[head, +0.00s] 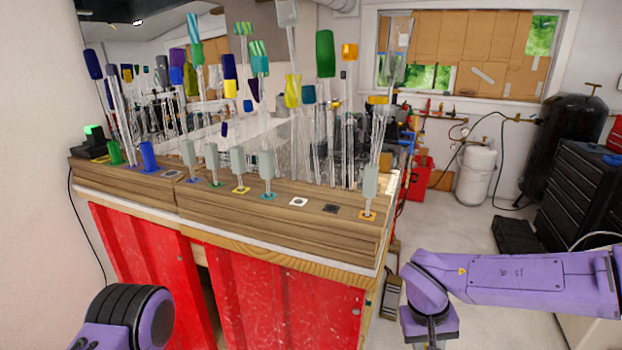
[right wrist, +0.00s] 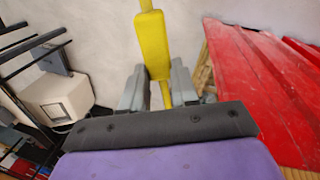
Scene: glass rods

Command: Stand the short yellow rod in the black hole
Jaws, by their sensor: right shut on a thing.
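My right gripper (right wrist: 158,88) is shut on the short yellow rod (right wrist: 154,45). In the right wrist view its broad yellow grip part rises above the fingers, and a thinner yellow part shows between and below them. In the head view my right arm is at the lower right, off the bench's right end; the gripper and rod are not visible there. The black hole (head: 330,209) is a dark square on the bench's front ledge, empty, between a white-framed hole and an orange-framed one. Of my left arm only a purple and black link shows, at the lower left.
Grey-handled rods (head: 238,168) stand in coloured holes along the wooden ledge (head: 290,235). A grey-handled rod (head: 369,183) stands in the orange hole just right of the black one. The white hole (head: 298,202) is empty. Tall glass rods crowd behind. Red panels (head: 270,305) front the bench.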

